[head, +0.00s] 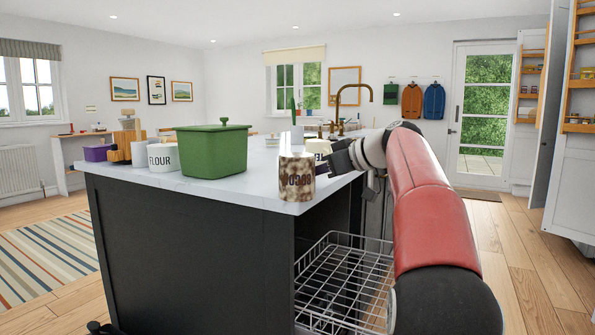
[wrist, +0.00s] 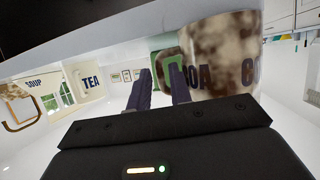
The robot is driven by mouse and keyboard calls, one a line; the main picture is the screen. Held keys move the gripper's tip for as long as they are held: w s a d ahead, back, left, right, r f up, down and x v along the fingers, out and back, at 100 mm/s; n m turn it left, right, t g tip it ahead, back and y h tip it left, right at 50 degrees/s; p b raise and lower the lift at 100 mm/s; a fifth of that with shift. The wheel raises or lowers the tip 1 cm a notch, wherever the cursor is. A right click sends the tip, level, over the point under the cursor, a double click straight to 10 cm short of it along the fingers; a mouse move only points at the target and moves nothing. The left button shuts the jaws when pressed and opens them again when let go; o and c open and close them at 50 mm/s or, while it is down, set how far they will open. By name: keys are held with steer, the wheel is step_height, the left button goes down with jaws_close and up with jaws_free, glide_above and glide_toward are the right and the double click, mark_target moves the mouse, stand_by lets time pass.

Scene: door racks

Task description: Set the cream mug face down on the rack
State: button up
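A cream mug-like vessel (head: 318,150) with dark lettering stands on the island counter, partly hidden behind my gripper and a brown-and-cream mottled vessel (head: 296,178). Pale vessels marked TEA (wrist: 90,84) and SOUP (wrist: 32,82) show in the wrist view; I cannot tell which one is the cream one. My gripper (head: 336,161) is over the counter's right edge, right of the mottled vessel. In the wrist view its fingers (wrist: 160,92) are apart with nothing seen between them, and the mottled vessel (wrist: 215,62) is close behind the right finger. The wire rack (head: 345,290) is below the counter.
A lidded green crock (head: 212,150), a white FLOUR vessel (head: 163,157) and a wooden block (head: 122,150) stand along the white counter (head: 235,190). A brass tap (head: 342,100) rises behind. The rack's upper basket looks empty. Open wooden floor lies to the right.

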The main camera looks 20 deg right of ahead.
steer(key=shift+w+a+f, duration=0.1)
steer(key=shift+w+f, duration=0.05)
steer(key=shift+w, duration=0.1)
jaws_close()
